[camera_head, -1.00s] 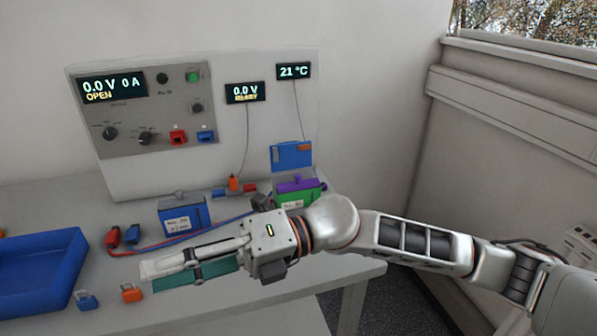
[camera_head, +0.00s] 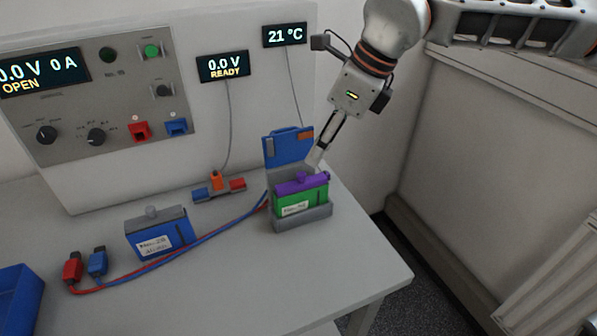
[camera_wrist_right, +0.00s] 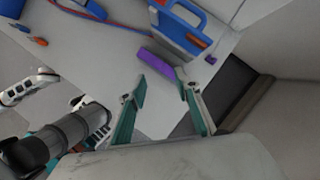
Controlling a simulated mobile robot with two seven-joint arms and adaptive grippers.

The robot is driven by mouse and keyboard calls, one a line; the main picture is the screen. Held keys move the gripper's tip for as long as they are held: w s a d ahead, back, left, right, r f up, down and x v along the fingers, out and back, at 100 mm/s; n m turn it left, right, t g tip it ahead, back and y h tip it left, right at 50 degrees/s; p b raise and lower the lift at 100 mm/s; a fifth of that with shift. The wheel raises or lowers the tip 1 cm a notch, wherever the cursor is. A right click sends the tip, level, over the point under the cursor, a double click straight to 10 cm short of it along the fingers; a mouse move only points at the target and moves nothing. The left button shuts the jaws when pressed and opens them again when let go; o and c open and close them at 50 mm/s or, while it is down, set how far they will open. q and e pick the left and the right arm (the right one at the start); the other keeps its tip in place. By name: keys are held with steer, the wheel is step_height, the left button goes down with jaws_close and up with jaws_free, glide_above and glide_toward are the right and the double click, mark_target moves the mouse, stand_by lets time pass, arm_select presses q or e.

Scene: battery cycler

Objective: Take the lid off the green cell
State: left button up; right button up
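The green cell (camera_head: 302,204) stands upright in a grey holder (camera_head: 305,222) at the right of the table. Its purple lid (camera_head: 301,184), with a small knob, sits on top of it. My right gripper (camera_head: 315,161) points down just above and behind the lid's right end. In the right wrist view its fingers (camera_wrist_right: 163,78) are spread with nothing between them. The purple lid (camera_wrist_right: 155,61) shows there just beyond the fingertips, apart from them. My left gripper is not seen in the head view.
A blue flap (camera_head: 288,147) stands raised behind the green cell. A blue cell (camera_head: 158,236) with a grey lid stands to the left, with red and blue cables (camera_head: 215,236) running past it. A blue tray (camera_head: 20,300) is at the lower left. The table front is clear.

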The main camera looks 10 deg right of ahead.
mark_target(302, 173)
steer(key=x, duration=0.6)
steer(key=shift+s+a+f, duration=0.1)
steer(key=shift+a+f, duration=0.05)
steer(key=shift+a, duration=0.15)
steer(key=shift+a+f, duration=0.15)
steer(key=shift+f, duration=0.4)
jaws_close()
